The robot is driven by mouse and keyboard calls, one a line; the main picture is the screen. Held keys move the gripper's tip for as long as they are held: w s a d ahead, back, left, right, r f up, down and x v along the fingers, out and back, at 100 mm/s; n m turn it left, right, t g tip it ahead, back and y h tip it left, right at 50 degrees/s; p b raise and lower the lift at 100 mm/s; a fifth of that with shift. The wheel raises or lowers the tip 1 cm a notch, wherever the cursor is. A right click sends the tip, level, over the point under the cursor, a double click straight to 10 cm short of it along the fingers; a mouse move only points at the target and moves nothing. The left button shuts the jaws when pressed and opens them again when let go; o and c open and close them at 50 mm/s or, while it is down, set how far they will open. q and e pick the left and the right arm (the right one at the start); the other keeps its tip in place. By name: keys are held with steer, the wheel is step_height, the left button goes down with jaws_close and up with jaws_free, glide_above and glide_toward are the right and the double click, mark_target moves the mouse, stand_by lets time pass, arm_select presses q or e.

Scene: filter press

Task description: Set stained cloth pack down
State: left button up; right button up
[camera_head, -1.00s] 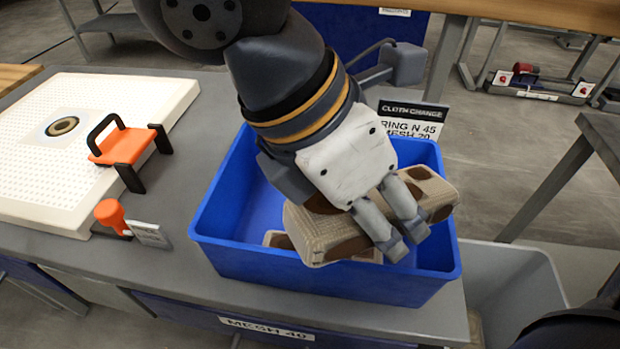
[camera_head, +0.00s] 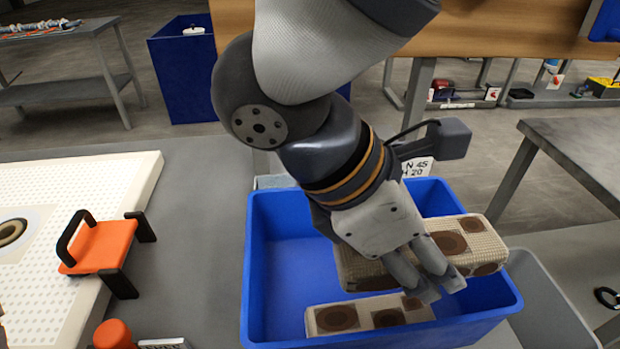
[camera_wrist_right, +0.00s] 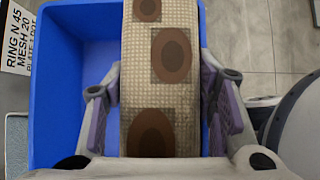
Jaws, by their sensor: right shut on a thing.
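A stained cloth pack (camera_head: 450,243), beige with brown spots, is held in my right gripper (camera_head: 437,288) over the right side of a blue bin (camera_head: 262,270). In the right wrist view the pack (camera_wrist_right: 160,85) runs between the two fingers of my gripper (camera_wrist_right: 160,110), with blue bin floor (camera_wrist_right: 85,60) beside it. A second stained pack (camera_head: 368,316) lies in the bin below the held one. My left gripper is not in view.
A grey bin (camera_head: 548,300) stands right of the blue bin. A white perforated plate (camera_head: 50,300) with an orange black-handled tool (camera_head: 103,246) lies at left. A partly hidden sign (camera_head: 417,168) stands behind the bin. Bare grey tabletop (camera_head: 200,220) lies between plate and bin.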

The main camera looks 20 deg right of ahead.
steer(key=w+f, duration=0.2)
steer(key=w, duration=0.1)
steer(key=w+f, duration=0.6)
steer(key=w, duration=0.1)
steer(key=shift+w+a, duration=0.1)
steer(key=shift+a, duration=0.2)
step_height(320, 180, down, 3)
steer(key=shift+w+r, duration=0.1)
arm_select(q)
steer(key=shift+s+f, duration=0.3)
arm_select(e)
steer(key=shift+f, duration=0.3)
steer(key=shift+f, duration=0.1)
steer(key=shift+f, duration=0.5)
steer(key=o, duration=0.9)
